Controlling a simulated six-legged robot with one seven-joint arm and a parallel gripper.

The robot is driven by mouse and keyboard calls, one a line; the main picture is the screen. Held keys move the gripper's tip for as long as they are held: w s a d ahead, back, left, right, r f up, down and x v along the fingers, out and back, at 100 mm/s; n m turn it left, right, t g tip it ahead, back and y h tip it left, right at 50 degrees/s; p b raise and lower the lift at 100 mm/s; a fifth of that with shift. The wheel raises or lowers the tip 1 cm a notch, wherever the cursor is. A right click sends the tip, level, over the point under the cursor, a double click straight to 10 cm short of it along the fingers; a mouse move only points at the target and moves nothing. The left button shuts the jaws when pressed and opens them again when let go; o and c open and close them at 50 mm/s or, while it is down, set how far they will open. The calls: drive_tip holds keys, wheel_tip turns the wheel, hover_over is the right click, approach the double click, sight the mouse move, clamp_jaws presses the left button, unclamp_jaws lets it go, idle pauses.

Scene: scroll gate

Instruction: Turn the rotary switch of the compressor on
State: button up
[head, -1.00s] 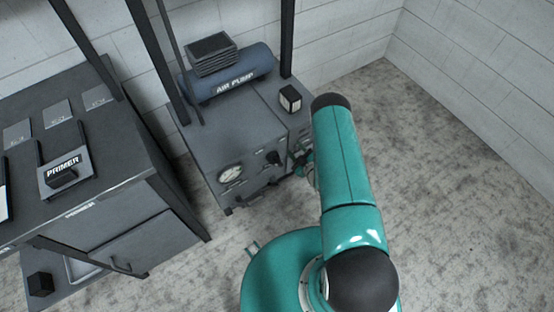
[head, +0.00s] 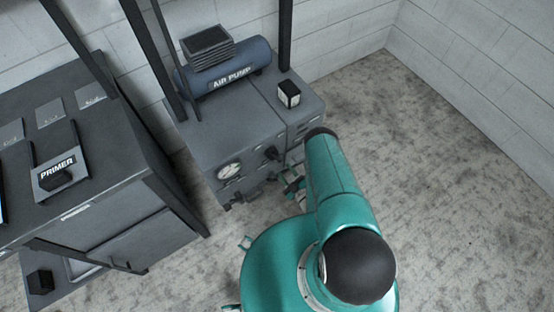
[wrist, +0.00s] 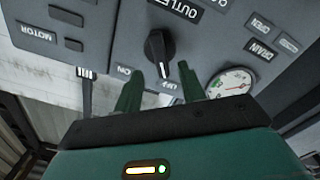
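The compressor is a grey cabinet (head: 225,135) with a blue air pump tank (head: 228,75) on top. Its black rotary switch (head: 271,153) sticks out of the front face. In the head view my gripper (head: 293,184) is small and partly hidden by my arm, in front of the cabinet.
A round gauge (wrist: 230,83) sits beside the switch on the panel. DRAIN (wrist: 262,49) and MOTOR (wrist: 37,32) labels flank it. A dark primer cabinet (head: 110,150) stands to the left. A small black-and-white box (head: 289,94) is on the compressor. Floor at right is clear.

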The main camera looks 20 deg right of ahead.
sight(278, 161)
drive_tip(key=x, duration=0.7)
drive_tip(key=shift+w+f, duration=0.1)
drive_tip(key=shift+w, duration=0.1)
clamp_jaws()
